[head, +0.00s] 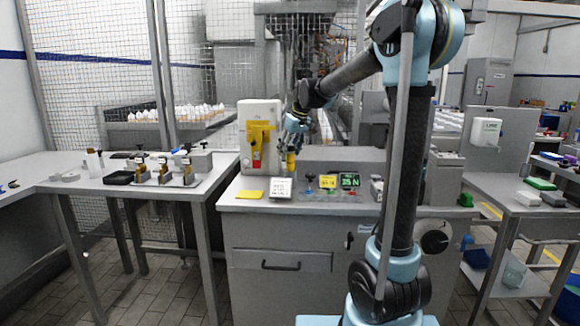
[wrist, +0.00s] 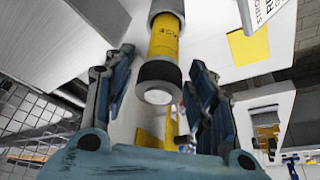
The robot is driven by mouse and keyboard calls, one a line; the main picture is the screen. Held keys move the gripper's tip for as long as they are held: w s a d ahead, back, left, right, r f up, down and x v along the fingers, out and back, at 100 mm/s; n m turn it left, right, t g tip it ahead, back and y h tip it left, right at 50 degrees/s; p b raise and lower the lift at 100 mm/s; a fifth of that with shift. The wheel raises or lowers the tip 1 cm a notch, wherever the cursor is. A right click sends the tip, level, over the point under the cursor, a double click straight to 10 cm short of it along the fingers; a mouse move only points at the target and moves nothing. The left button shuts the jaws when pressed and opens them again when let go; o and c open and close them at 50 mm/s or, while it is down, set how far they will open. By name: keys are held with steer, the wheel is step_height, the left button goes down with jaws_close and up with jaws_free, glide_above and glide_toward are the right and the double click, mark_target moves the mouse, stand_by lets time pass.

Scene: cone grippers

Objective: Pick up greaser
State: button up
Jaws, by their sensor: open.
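The greaser appears to be the yellow cylinder (head: 291,162) on the grey workbench, directly below my gripper (head: 292,133) in the head view. In the wrist view, the yellow cylinder (wrist: 165,38) has printed markings, a dark ring and a pale round end facing the camera. My gripper (wrist: 158,80) is open, with one finger on each side of the dark ring. Clear gaps show between the fingers and the cylinder. The cylinder's far end is cut off at the top of the wrist view.
A white machine with a yellow cover (head: 259,137) stands close to the left of my gripper. A white label box (head: 281,188), a yellow pad (head: 249,194) and a green display (head: 349,181) occupy the workbench. A side table (head: 60,188) holds several small devices.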

mark_target(288, 156)
steer(key=shift+x, duration=1.8)
steer(key=shift+d, duration=0.1)
steer(key=shift+c, duration=0.5)
jaws_close()
